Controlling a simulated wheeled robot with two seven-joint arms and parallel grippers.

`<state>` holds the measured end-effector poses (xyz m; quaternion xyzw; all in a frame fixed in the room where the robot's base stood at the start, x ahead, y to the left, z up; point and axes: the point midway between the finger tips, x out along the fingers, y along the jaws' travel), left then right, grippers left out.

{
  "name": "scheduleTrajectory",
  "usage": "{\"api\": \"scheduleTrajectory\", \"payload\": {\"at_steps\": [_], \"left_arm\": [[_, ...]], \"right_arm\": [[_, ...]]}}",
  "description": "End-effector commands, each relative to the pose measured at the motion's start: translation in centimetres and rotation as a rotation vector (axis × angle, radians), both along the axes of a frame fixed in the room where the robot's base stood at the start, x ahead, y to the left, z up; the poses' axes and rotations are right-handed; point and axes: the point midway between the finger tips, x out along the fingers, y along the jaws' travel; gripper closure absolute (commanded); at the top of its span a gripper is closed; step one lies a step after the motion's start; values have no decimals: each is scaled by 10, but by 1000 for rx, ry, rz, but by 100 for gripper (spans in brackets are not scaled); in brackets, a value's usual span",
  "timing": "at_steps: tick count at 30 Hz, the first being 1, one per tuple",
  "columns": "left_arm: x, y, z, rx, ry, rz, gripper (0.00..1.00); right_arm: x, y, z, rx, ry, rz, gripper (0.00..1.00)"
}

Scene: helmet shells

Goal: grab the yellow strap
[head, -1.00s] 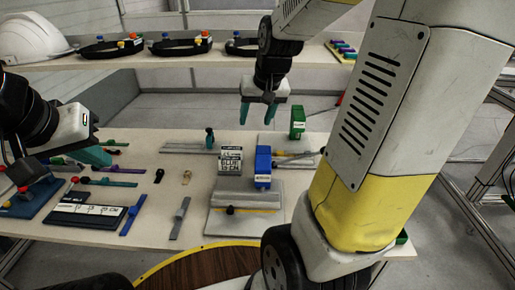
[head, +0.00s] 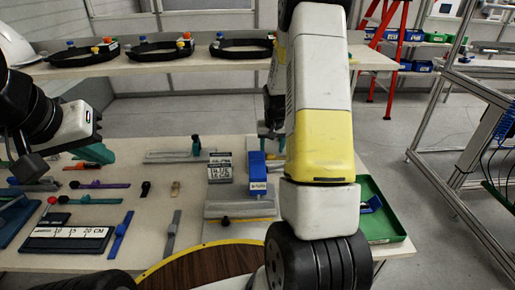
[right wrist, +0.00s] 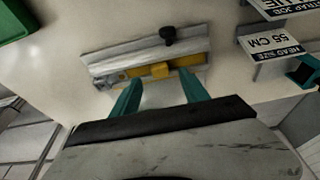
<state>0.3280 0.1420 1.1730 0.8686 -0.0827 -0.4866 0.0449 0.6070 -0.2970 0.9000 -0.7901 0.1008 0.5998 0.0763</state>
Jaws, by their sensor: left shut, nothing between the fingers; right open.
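In the right wrist view, a yellow strap (right wrist: 160,70) lies along a grey metal holder (right wrist: 113,60) with a black knob (right wrist: 168,33). My right gripper (right wrist: 159,88) is open, its teal fingertips at the holder's edge with the strap just past them and nothing held. In the head view my right arm covers most of that gripper. A yellow strip (head: 250,219) also shows on the metal block at the table's front; I cannot tell if it is the same strap. My left gripper (head: 97,153) is shut and empty above the table's left side.
A sign (head: 220,168) and a blue block (head: 257,172) stand mid-table. A green bin (head: 398,238) sits at the right. Several coloured straps and a ruler board (head: 68,238) lie at the left. A shelf (head: 160,67) with black bands runs behind.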

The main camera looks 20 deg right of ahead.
Motion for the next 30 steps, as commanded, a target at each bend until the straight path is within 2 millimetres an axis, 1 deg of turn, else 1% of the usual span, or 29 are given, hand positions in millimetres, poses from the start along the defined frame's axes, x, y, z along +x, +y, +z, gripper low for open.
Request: {"api": "scheduleTrajectory", "payload": {"at_steps": [1, 6, 10, 16, 20, 21, 23, 24, 30], "left_arm": [[0, 0, 0, 0, 0, 0, 100], [0, 0, 0, 0, 0, 0, 100], [0, 0, 0, 0, 0, 0, 100], [0, 0, 0, 0, 0, 0, 100], [0, 0, 0, 0, 0, 0, 100], [0, 0, 0, 0, 0, 0, 100], [0, 0, 0, 0, 0, 0, 100], [0, 0, 0, 0, 0, 0, 100], [0, 0, 0, 0, 0, 0, 100]], "right_arm": [[2, 0, -9, 1, 5, 0, 47], [10, -2, -31, 1, 4, 0, 47], [12, -3, -37, 1, 2, 0, 47], [12, -3, -37, 0, 1, 0, 47], [12, -3, -37, 0, 1, 0, 73], [12, -3, -37, 0, 1, 0, 81], [12, -3, -37, 0, 1, 0, 92], [12, -3, -37, 0, 1, 0, 100], [12, -3, -37, 0, 1, 0, 100]]}}
